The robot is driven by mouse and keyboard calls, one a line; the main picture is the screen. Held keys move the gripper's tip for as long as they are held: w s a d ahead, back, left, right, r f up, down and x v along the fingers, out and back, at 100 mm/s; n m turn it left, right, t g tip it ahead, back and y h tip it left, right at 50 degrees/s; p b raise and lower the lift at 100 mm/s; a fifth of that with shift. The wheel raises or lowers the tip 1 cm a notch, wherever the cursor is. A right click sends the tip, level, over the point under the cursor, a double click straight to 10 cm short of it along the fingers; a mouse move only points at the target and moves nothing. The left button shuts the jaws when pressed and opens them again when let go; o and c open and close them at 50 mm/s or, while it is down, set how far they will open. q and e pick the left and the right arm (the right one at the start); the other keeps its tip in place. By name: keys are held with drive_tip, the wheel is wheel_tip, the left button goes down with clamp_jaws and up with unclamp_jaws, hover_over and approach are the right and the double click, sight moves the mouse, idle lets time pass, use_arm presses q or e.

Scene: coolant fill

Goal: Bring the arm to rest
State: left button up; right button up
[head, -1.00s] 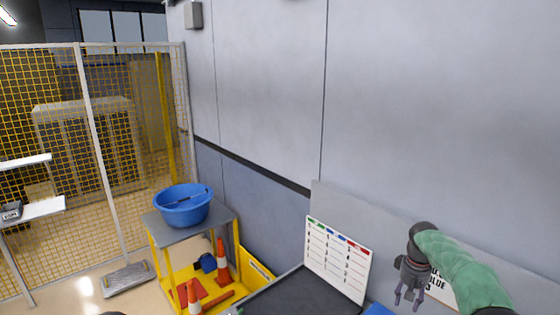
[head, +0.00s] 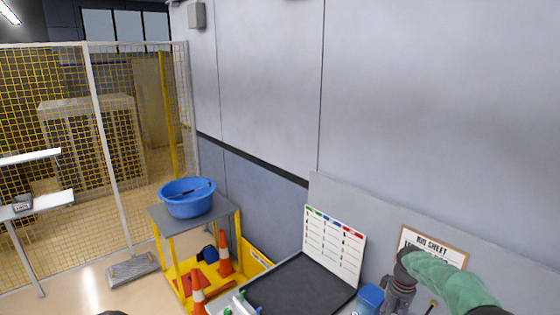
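My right arm comes in from the lower right in a green sleeve. Its gripper (head: 398,296) hangs down near the bottom edge, in front of the sheet on a clipboard-like board (head: 432,243). Its fingertips are hard to make out, so I cannot tell whether it is open or shut. I cannot see anything held in it.
A black tray (head: 300,288) lies before a white chart (head: 334,245). A blue container (head: 369,298) stands close left of my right gripper. A yellow cart (head: 180,262) with a blue basin (head: 187,199) and orange cones (head: 225,253) stands left. A wall panel rises behind.

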drive_tip(key=s+a+f+y, duration=0.1)
drive_tip(key=s+a+f, duration=0.5)
drive_tip(key=f, duration=0.4)
drive_tip(key=s+a+f+y, duration=0.1)
drive_tip(key=s+a+f, duration=0.4)
drive_tip(key=a+f, duration=0.3)
drive_tip(key=s+a+f+m+y, duration=0.15)
drive_tip(key=s+a+f, duration=0.3)
drive_tip(key=s, duration=0.85)
drive_tip(key=s+a+f+m, duration=0.2)
drive_tip(key=s+a+f, duration=0.25)
drive_tip(key=s, duration=0.85)
use_arm(q)
wheel_tip(320, 180, down, 34)
drive_tip(key=b, duration=3.4)
drive_tip(key=shift+s, duration=0.4)
use_arm(e)
wheel_tip(320, 180, down, 32)
drive_tip(key=w+a, duration=0.2)
drive_tip(key=shift+w+r+n, duration=0.2)
drive_tip(key=shift+n, duration=0.25)
use_arm(q)
drive_tip(key=shift+r, duration=0.1)
